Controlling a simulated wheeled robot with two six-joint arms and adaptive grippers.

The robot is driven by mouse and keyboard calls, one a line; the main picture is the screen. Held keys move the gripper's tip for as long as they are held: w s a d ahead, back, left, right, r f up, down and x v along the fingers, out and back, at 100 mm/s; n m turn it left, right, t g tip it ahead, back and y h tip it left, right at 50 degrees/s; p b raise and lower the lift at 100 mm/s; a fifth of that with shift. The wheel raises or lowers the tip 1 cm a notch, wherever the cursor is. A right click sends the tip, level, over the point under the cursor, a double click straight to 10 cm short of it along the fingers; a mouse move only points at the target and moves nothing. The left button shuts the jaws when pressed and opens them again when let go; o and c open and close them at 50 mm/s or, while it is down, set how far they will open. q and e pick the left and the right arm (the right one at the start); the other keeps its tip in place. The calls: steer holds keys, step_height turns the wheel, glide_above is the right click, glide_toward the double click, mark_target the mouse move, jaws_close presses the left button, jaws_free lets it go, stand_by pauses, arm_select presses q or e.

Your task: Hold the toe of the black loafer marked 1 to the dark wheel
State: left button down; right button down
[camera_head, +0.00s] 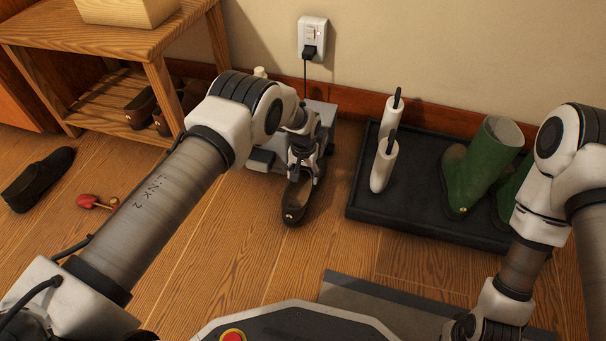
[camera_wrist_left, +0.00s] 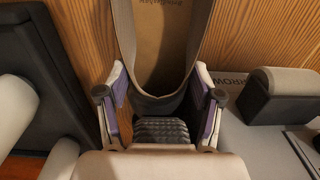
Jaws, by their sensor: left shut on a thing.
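My left gripper (camera_head: 304,168) is shut on the heel end of a dark loafer (camera_head: 297,199), whose toe points toward me near the floor. A small pale spot shows on its toe; I cannot read a number. In the left wrist view the loafer's brown insole (camera_wrist_left: 160,45) shows, its heel between the two fingers (camera_wrist_left: 163,103). The grey shoe machine (camera_head: 322,112) stands behind the gripper, mostly hidden by my arm. In the left wrist view its grey body (camera_wrist_left: 245,145) and a dark roller-like part (camera_wrist_left: 254,97) lie right of the gripper, apart from the loafer. My right gripper's fingers are not visible.
Another black shoe (camera_head: 38,178) and a red-headed item (camera_head: 95,202) lie on the floor at left. A wooden bench (camera_head: 95,38) holds brown shoes. A black tray (camera_head: 415,211) with green boots (camera_head: 482,165) and white upright items (camera_head: 384,165) stands at right.

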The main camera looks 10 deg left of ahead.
arm_select(q)
steer(key=shift+a, duration=0.1)
steer(key=shift+a, duration=0.3)
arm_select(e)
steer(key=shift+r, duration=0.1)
arm_select(q)
steer(key=shift+d, duration=0.15)
steer(key=shift+d, duration=0.65)
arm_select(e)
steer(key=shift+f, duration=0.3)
arm_select(q)
steer(key=shift+r, duration=0.1)
steer(key=shift+w+a, duration=0.1)
steer(key=shift+w+a+b, duration=0.15)
steer(key=shift+a+b, duration=0.15)
steer(key=shift+a, duration=0.4)
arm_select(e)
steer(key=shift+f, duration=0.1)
